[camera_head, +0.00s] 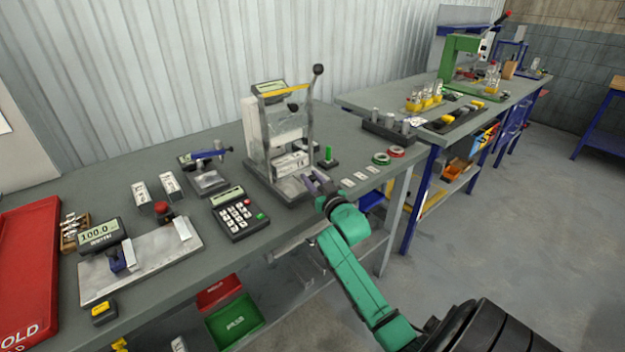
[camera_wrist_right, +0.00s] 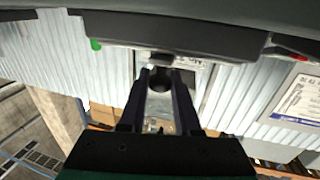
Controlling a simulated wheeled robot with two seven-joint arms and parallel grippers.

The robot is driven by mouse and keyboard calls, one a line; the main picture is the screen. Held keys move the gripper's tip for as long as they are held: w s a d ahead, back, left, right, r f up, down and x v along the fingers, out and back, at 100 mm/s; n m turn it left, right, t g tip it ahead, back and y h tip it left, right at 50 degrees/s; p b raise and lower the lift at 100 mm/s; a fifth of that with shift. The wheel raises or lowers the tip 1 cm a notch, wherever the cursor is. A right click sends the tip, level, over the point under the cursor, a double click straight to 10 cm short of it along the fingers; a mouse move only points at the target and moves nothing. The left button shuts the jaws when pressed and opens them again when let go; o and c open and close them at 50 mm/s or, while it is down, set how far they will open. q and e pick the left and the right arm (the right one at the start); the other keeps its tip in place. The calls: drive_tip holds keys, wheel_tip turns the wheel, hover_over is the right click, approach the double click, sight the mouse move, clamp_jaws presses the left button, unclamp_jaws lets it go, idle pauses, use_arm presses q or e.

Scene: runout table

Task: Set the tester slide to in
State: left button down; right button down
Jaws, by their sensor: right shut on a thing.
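The tester (camera_head: 280,125) stands on the grey bench in the head view, a metal frame with a display on top and a black-knobbed lever at its right. Its slide (camera_head: 290,186) looks like a pale metal plate low at the front. My right gripper (camera_head: 318,183) is at the front right of the tester's base. In the right wrist view my right gripper (camera_wrist_right: 161,82) has its two dark fingers shut on a dark round slide knob (camera_wrist_right: 161,83). The fingers partly hide the knob, and in the head view the gripper hides it. My left gripper is not in view.
A keypad unit (camera_head: 240,213) lies left of the tester. A small stand with a green post (camera_head: 328,156), white tags (camera_head: 360,176) and tape rolls (camera_head: 381,158) lie to its right. The bench front edge is just below my gripper.

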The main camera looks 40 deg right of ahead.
drive_tip(key=w+b, duration=0.1)
drive_tip(key=w, duration=0.2)
drive_tip(key=shift+w, duration=0.2)
drive_tip(key=shift+s, duration=0.1)
drive_tip(key=c, duration=0.6)
unclamp_jaws()
drive_tip(key=b+v, duration=0.1)
drive_tip(key=v, duration=1.3)
drive_tip(key=shift+s, duration=0.25)
